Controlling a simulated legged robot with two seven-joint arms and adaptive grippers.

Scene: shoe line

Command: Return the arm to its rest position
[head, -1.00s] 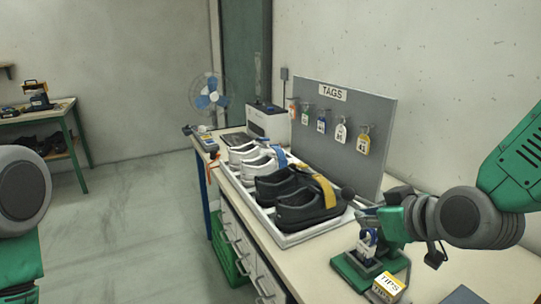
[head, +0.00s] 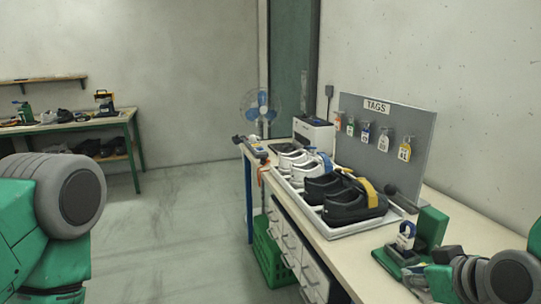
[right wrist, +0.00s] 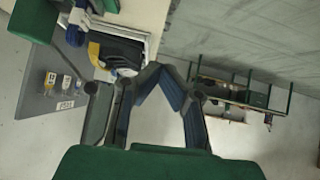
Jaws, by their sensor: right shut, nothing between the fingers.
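My right arm (head: 500,277) is at the lower right of the head view, at the near end of the workbench (head: 466,222). My right gripper (right wrist: 160,72) shows in the right wrist view with its fingertips together and nothing between them. In the head view the gripper is partly cut off by the lower edge. My left arm (head: 70,195) shows at the left edge of the head view, and its gripper is out of frame.
A tray (head: 353,230) holds white shoes (head: 300,160) and black shoes (head: 350,205). A grey TAGS board (head: 425,130) stands behind them with several hanging tags. A green stand (head: 432,226) is near my right arm. A green crate (head: 270,255) sits under the bench. Floor at left is clear.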

